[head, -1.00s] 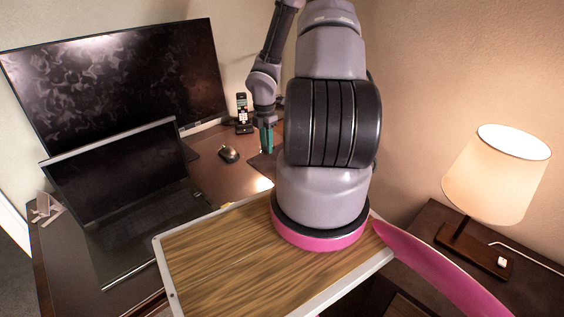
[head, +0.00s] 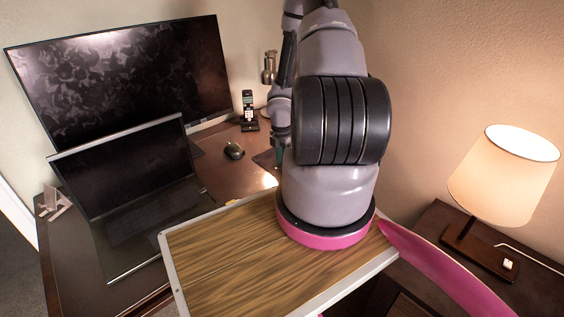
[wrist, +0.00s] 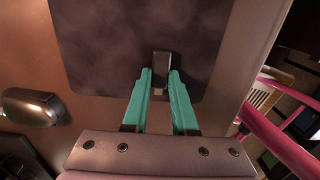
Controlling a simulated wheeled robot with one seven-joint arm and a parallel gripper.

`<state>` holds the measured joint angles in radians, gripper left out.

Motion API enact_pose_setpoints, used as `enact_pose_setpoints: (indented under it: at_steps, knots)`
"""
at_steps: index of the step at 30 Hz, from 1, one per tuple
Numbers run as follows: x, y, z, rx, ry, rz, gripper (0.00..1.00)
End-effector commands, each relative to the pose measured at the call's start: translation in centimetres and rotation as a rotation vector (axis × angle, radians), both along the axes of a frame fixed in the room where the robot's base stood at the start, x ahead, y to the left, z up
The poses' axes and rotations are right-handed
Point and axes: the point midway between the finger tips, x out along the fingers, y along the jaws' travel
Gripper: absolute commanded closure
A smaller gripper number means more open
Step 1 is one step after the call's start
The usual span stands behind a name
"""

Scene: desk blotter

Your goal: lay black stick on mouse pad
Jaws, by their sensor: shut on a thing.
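The black stick (wrist: 161,66) is a small dark block in the wrist view. My gripper (wrist: 160,82) is shut on it, with the two teal fingers on either side of its near end. The stick's far end points away from me, over the mouse pad (wrist: 105,45). The mouse pad is a dark, mottled sheet with rounded corners on the brown desk. I cannot tell whether the stick touches it. In the head view only the left part of the mouse pad (head: 264,160) shows. My arm hides the stick and the fingers there.
A dark computer mouse (head: 234,151) lies on the desk left of the pad. A cordless phone (head: 249,110) stands behind it. An open laptop (head: 125,170) and a large monitor (head: 120,75) are on the left. A lit lamp (head: 505,175) stands on the right-hand table.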

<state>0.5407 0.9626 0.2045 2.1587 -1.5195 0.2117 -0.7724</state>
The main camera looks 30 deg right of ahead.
Motion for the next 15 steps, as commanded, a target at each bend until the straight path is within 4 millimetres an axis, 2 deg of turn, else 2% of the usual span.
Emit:
enact_pose_setpoints:
  at_steps: [11, 12, 13, 14, 15]
  knots:
    - [0.01, 0.01, -0.44, -0.001, 0.001, 0.001, 1.0]
    - [0.02, 0.01, -0.42, -0.001, 0.0, 0.001, 0.63]
    - [0.02, 0.01, -0.41, -0.001, 0.0, 0.0, 0.51]
    - [0.02, 0.0, -0.4, -0.001, 0.0, 0.0, 0.44]
    - [0.02, 0.0, -0.4, -0.001, 0.0, 0.0, 0.44]
